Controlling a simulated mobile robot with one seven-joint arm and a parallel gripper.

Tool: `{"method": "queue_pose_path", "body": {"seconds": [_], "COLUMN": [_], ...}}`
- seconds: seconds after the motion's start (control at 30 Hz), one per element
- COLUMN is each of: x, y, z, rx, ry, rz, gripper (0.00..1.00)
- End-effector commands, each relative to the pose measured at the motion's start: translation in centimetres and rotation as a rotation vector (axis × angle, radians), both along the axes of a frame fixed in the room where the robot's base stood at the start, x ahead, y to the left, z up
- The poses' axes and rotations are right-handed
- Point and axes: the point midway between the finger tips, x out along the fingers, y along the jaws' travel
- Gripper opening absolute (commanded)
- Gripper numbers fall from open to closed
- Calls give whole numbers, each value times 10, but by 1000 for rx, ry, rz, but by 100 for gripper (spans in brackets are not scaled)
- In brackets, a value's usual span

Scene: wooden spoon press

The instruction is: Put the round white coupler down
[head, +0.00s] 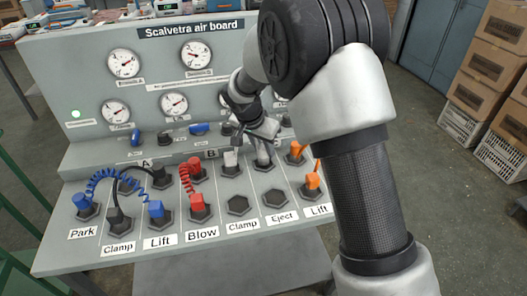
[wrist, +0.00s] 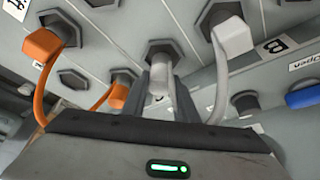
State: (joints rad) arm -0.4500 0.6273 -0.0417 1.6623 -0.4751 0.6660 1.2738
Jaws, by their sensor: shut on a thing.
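The round white coupler (wrist: 158,82) sits between my gripper's fingers, at a hexagonal socket (wrist: 166,50) in the wrist view. In the head view the coupler (head: 263,160) is at the back row of sockets, partly hidden by the fingers. I cannot tell whether it is fully seated. My gripper (head: 263,143) is shut on it; its two dark fingers also show in the wrist view (wrist: 160,88). A second, squarer white coupler (head: 231,160) stands in the socket just left of it; in the wrist view it (wrist: 232,36) trails a pale hose.
Front sockets Clamp (head: 239,204) and Eject (head: 275,197) are empty. Orange couplers (head: 296,151) stand to the right, a red pair with a coiled hose (head: 186,188) to the left, blue and black ones farther left. The gauge board (head: 158,65) rises behind.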

Motion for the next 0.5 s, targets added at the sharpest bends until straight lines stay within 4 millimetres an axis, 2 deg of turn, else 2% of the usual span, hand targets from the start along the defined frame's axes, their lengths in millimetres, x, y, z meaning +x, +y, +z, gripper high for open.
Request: {"method": "queue_pose_path", "body": {"seconds": [0.07,0.47,0.5], "x": [0,0,0], "y": [0,0,0], "z": [-9,-14,-12], "rx": [1,1,1], "ry": [0,-2,-2], "rz": [0,0,1], "gripper": [2,2,33]}}
